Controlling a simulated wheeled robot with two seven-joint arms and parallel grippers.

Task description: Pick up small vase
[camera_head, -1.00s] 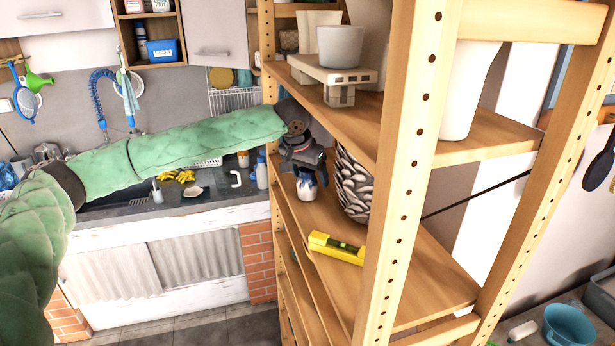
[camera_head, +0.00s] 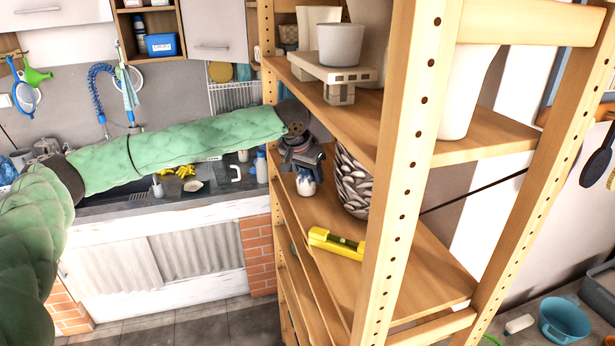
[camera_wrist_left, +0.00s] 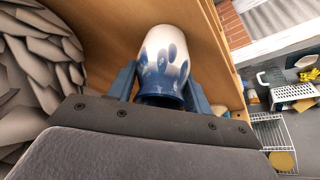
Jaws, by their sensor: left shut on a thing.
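The small vase is white with blue drip glaze. In the head view the small vase (camera_head: 306,186) is at the left end of the middle shelf, just below my left gripper (camera_head: 304,168). In the left wrist view the vase (camera_wrist_left: 164,62) sits between the two blue-grey fingers of my left gripper (camera_wrist_left: 160,88), which is shut on it. Its blue end is toward the palm. Whether its base touches the shelf (camera_head: 400,272) cannot be told. My right gripper is not in view.
A large vase with a leaf-like relief (camera_head: 354,182) stands close to the right of the gripper. A yellow spirit level (camera_head: 336,243) lies nearer on the same shelf. The wooden upright (camera_head: 405,150) and upper shelf with pots (camera_head: 340,44) bound the space. A sink counter (camera_head: 130,207) is behind left.

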